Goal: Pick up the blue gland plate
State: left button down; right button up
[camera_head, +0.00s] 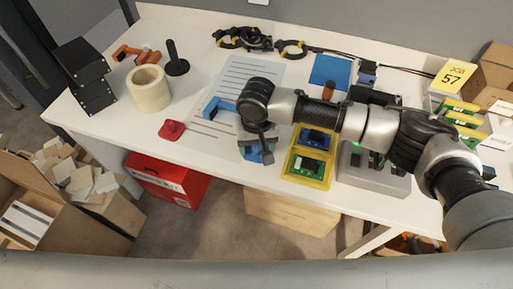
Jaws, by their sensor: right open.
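A flat blue square plate (331,72) lies at the back of the white table, right of the printed sheet; it looks like the gland plate, but I cannot be sure. A small blue bracket-like piece (215,106) lies on the sheet, left of my right gripper. My right gripper (266,147) reaches in from the right and points down near the table's front edge. Its jaws are open, over or beside a blue-grey piece (252,154) that is partly hidden by them. I cannot tell whether they touch it. My left gripper is out of view.
A yellow tray (289,177) with green and blue parts and a grey box (350,174) stand right of the gripper. A tape roll (149,89), a red piece (171,130) and a black stand (177,66) are left. Black cables (243,38) lie behind.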

jog(key=shift+c, duration=0.7)
jog(key=c, duration=0.9)
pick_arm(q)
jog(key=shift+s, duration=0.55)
pick_arm(e)
jog(key=shift+c, duration=0.2)
jog(key=shift+r, duration=0.1)
jog(key=shift+r, duration=0.5)
jog(key=r, duration=0.3)
jog(key=shift+s+d+r+p, duration=0.25)
jog(key=shift+s+p, duration=0.05)
jog(key=shift+s, duration=0.05)
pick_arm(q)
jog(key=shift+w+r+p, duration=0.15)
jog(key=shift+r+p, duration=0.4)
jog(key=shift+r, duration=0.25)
pick_arm(e)
jog(key=s+d+r, duration=0.6)
jog(key=s+d, duration=0.1)
jog(key=s, duration=0.1)
jog(key=shift+s+r, duration=0.15)
jog(key=shift+r, duration=0.05)
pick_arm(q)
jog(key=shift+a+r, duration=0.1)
